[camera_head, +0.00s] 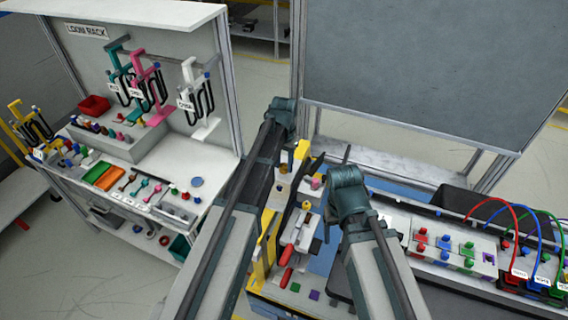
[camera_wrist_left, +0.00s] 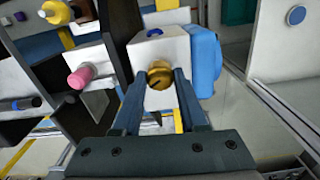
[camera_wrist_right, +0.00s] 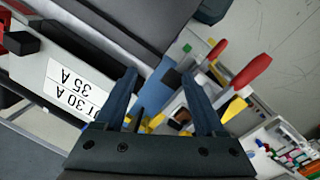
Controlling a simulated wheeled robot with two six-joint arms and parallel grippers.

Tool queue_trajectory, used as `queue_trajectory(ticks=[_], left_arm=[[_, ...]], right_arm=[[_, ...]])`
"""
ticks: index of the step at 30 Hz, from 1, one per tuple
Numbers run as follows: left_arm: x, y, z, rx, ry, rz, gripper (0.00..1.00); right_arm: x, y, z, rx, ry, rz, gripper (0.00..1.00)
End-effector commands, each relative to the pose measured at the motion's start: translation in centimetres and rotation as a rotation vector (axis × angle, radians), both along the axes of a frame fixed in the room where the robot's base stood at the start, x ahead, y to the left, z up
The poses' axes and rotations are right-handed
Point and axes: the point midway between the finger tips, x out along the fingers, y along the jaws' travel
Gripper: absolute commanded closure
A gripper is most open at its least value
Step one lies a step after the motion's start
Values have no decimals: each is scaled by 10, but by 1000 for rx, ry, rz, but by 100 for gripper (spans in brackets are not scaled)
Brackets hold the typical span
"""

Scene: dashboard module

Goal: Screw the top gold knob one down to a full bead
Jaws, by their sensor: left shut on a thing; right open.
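In the left wrist view, a gold knob (camera_wrist_left: 160,75) with a dark slot sits on a white block (camera_wrist_left: 168,50). My left gripper (camera_wrist_left: 159,78) is shut on this knob, one finger on each side. A second gold knob (camera_wrist_left: 57,12) is on another white block at the upper left, and a pink knob (camera_wrist_left: 80,78) is below it. My left fingertips cannot be made out in the head view. My right gripper (camera_wrist_right: 163,78) is open, with nothing held between its fingers. Red-handled levers (camera_wrist_right: 250,72) are beyond it.
In the head view, the module panel with the pink knob (camera_head: 316,183) lies between my arms. A bench of coloured connectors (camera_head: 445,243) and looped cables is at the right. The loom rack (camera_head: 150,25) stands at the left. Grey boards stand close to my left gripper.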

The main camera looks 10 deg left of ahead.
Motion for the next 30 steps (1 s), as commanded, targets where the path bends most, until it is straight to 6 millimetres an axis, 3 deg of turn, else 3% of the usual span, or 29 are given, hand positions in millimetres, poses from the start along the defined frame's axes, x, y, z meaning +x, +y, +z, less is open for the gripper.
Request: queue_trajectory(ticks=[10,27,28,30], left_arm=[[0,0,0,0,0,-139,100],[0,0,0,0,0,-165,100],[0,0,0,0,0,-165,53],[0,0,0,0,0,-165,40]], right_arm=[[0,0,0,0,0,0,28],[0,0,0,0,0,0,28],[0,0,0,0,0,0,28],[0,0,0,0,0,0,28]])
